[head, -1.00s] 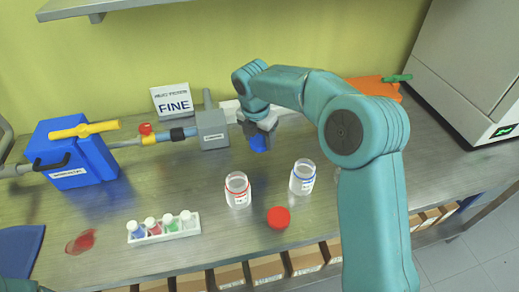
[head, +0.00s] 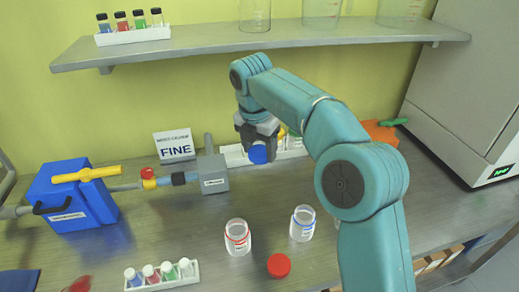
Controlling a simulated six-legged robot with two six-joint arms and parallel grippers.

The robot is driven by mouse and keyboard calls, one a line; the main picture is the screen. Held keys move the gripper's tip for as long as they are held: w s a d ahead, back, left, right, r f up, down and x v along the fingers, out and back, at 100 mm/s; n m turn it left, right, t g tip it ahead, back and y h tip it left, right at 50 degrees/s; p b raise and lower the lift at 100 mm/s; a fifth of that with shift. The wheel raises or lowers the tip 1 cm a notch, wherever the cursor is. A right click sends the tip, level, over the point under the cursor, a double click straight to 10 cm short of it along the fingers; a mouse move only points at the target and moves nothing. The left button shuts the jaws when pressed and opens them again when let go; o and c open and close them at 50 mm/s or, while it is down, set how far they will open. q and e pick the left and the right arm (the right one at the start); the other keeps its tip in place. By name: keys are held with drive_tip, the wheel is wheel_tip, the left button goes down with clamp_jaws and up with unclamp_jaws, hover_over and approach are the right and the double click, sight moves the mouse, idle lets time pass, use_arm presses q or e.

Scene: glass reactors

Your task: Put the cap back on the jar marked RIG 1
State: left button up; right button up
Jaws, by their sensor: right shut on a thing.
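My right gripper (head: 259,143) is shut on a blue cap (head: 258,155) and holds it up in the air, above the back of the bench. Two open clear jars stand upright on the bench, lower in the picture. One jar (head: 237,238) has a red ring at its neck and the other jar (head: 302,224) has a blue ring. Their labels are too small to read, so I cannot tell which is RIG 1. A red cap (head: 279,265) lies on the bench in front of the jars. My left gripper is out of view.
A white rack of small coloured bottles (head: 163,277) stands at the front left. A blue device with a yellow handle (head: 72,200) joins a pipe to a grey box (head: 213,174). A FINE sign (head: 174,146) stands behind. A shelf (head: 270,45) with glassware hangs above.

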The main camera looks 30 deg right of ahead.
drive_tip(key=shift+s+a+f+m, duration=0.15)
drive_tip(key=shift+a+f+m, duration=0.15)
drive_tip(key=shift+m, duration=0.5)
drive_tip(key=s+a+f+m+g, duration=0.1)
drive_tip(key=s+a+f+m, duration=0.2)
drive_tip(key=m, duration=0.8)
drive_tip(key=s+a+f+m+g+y, duration=0.1)
drive_tip(key=s+a+f+m, duration=0.3)
drive_tip(key=m, duration=0.7)
drive_tip(key=shift+s+g+y, duration=0.25)
drive_tip(key=shift+g+y, duration=0.05)
drive_tip(key=shift+g, duration=0.1)
